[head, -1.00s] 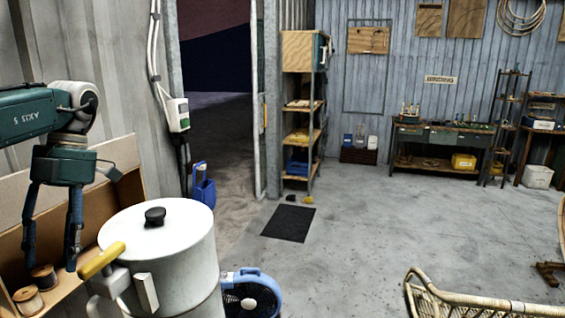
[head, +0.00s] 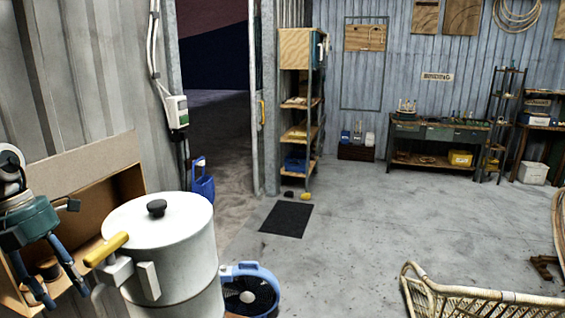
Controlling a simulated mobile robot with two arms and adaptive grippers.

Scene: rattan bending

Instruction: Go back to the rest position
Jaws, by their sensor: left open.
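My left gripper (head: 62,283) is at the lower left, in front of the open cardboard box. Its two dark blue fingers point down and are spread apart, with nothing between them. A dark spool (head: 48,268) shows in the box behind the fingers. My right gripper is not in view.
A large white lidded pot (head: 180,262) with a yellow handle stands just right of my left gripper. The cardboard box (head: 90,160) is behind it against the wall. A blue fan (head: 250,290) and a rattan frame (head: 480,300) stand on the floor.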

